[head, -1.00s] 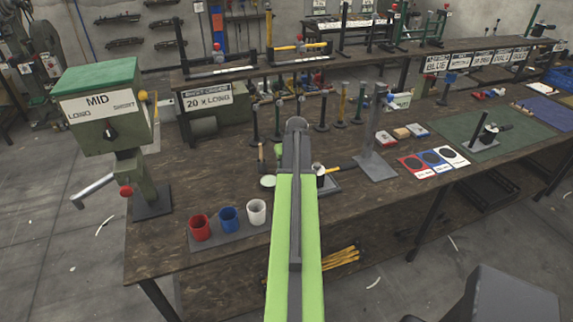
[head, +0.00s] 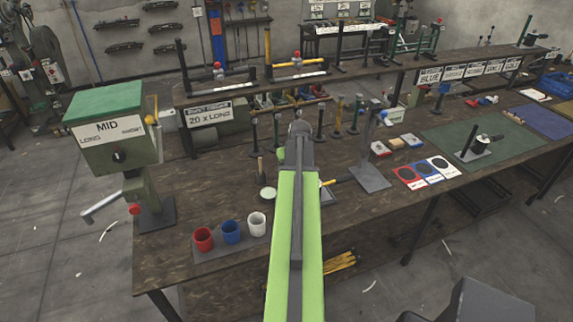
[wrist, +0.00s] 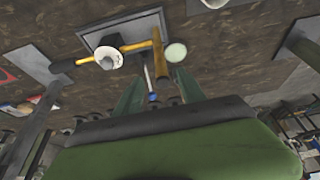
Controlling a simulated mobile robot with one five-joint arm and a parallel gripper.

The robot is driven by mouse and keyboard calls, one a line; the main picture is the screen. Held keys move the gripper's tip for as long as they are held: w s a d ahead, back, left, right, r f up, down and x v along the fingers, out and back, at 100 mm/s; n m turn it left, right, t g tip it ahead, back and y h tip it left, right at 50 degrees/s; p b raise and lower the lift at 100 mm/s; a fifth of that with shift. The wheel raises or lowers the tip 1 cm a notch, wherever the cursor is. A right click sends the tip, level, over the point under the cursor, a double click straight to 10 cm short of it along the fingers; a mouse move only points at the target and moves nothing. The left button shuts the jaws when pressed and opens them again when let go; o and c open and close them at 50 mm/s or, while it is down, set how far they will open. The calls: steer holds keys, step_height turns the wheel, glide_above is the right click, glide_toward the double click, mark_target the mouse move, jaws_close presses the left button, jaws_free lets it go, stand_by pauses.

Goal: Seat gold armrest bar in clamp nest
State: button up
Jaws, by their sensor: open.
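A gold bar (wrist: 132,47) with a dark end lies across a white round part on a dark square plate (wrist: 98,27) in the wrist view. I cannot tell whether it is fully seated in the nest. In the head view only a short piece of the gold bar (head: 328,183) shows to the right of my arm; the white part is hidden. My gripper (wrist: 157,90) is open, its two green fingers apart, close to a brown wooden handle (wrist: 160,52) beside a pale disc (wrist: 176,52). I see nothing held between the fingers.
A press marked MID (head: 115,140) stands at the left. Red (head: 203,239), blue (head: 231,232) and white (head: 256,224) cups stand near the front edge. A grey post stand (head: 370,178) is right of my arm. Gold bars (head: 341,263) lie below the tabletop.

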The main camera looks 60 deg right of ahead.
steer(key=p+v, duration=0.5)
steer(key=v, duration=0.2)
steer(key=shift+r, duration=0.2)
steer(key=shift+a, duration=0.15)
